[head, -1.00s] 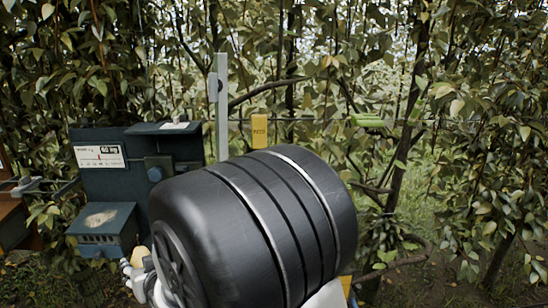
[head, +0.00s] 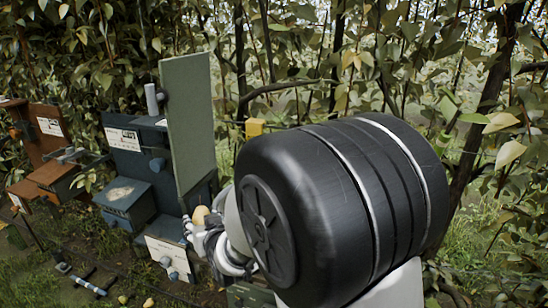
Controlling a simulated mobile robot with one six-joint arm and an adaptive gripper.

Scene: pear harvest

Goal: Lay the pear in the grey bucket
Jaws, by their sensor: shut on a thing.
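The pear (head: 200,214) is a small yellow-tan shape at the end of my arm in the head view, left of the middle. My gripper (head: 194,224) is shut on it and holds it up in front of the low white-labelled box. The gripper is small in the picture and partly hidden behind my own arm, so the exact grip on the pear is unclear. I cannot make out a grey bucket; the large black part of my arm covers much of the middle and right.
A dark blue box unit (head: 128,140) and a brown box unit (head: 50,176) stand at the left. A tall grey-green panel (head: 190,120) rises beside the blue unit. A white-labelled box (head: 168,254) stands below it. A blue-ended tool (head: 88,286) lies on the ground. Leafy branches fill the back.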

